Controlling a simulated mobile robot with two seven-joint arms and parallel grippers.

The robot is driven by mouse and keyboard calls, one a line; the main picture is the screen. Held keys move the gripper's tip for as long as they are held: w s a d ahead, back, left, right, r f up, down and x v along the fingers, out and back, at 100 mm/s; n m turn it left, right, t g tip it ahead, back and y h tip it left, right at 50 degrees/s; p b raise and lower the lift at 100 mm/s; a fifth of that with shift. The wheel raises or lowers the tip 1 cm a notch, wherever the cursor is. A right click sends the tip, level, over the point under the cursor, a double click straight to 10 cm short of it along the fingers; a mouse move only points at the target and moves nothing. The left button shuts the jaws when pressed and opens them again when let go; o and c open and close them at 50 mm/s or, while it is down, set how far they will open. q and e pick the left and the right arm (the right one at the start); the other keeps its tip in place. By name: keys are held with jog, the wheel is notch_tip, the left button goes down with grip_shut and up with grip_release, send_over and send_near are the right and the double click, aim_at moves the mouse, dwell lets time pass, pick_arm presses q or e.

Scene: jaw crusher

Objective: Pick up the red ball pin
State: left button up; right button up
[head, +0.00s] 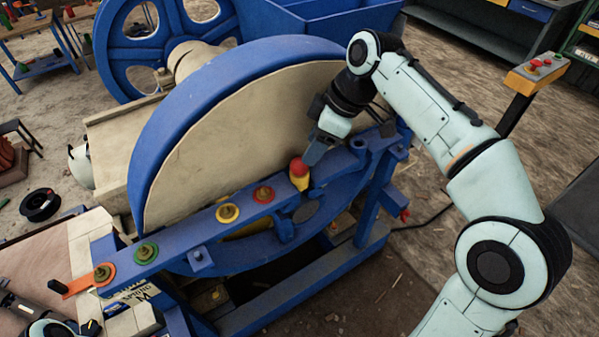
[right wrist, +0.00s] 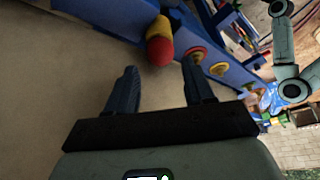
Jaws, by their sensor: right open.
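The red ball pin (head: 298,167) has a red ball top and a yellow lower part. It stands at the blue rail (head: 190,232) beside the large wheel. In the right wrist view the red ball (right wrist: 159,50) is just beyond the fingertips, roughly in line with the gap. My right gripper (head: 316,152) is open and empty, just behind and to the right of the pin in the head view. Its two dark fingers (right wrist: 160,72) are spread apart and I see no contact. My left gripper (head: 14,304) shows only partly at the lower left edge; its jaws are unclear.
The big blue-rimmed wheel (head: 250,120) rises close behind the rail. Several coloured rings with brass knobs, such as a red one (head: 264,194) and a yellow one (head: 228,212), line the rail. A yellow control box (head: 537,72) stands at the right.

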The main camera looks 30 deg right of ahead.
jog(key=x, duration=0.5)
jog(key=shift+w+a+f+b, duration=0.1)
jog(key=shift+a+f+b, duration=0.1)
jog(key=shift+f+b, duration=0.15)
jog(key=shift+r, duration=0.1)
jog(key=c, duration=0.9)
